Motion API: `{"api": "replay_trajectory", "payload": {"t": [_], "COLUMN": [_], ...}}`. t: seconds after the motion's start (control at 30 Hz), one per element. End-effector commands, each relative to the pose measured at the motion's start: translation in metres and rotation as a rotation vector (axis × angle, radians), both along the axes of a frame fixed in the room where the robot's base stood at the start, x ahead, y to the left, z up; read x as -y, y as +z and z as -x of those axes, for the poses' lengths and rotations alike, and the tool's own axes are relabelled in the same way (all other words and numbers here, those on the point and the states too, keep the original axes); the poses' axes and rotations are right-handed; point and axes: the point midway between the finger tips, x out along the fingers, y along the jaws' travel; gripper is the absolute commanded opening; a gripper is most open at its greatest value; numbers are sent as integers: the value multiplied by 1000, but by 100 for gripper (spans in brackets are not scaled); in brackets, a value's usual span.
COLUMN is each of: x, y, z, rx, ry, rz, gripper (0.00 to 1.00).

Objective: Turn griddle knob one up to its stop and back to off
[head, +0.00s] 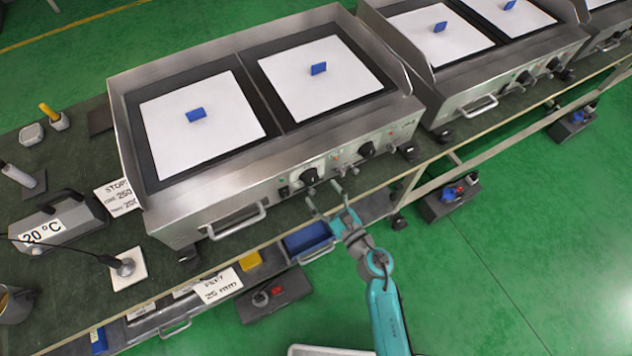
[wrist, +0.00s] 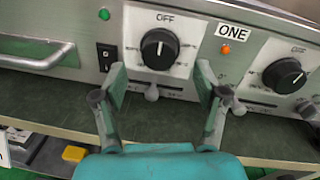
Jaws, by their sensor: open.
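The griddle (head: 180,210) stands on the bench with two black knobs on its front panel. In the head view my gripper (head: 324,197) is just in front of the panel.
A second knob (wrist: 284,75) is to the right, with an orange lamp (wrist: 225,49) between. A rocker switch (wrist: 106,56), green lamp (wrist: 104,14) and drawer handle (wrist: 35,55) are to the left. Small levers (wrist: 151,92) stick out below the knobs. Another griddle (head: 480,95) stands right.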

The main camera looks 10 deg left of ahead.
Motion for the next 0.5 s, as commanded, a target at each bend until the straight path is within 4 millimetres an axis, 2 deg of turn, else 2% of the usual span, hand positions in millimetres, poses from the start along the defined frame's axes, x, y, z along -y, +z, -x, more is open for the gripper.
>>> {"api": "replay_trajectory", "payload": {"t": [0.2,0.5], "x": [-19,-27], "y": [1,0], "z": [-24,-34], "rx": [1,-1], "ry": [0,-1], "rz": [-1,-2], "gripper": [72,72]}}
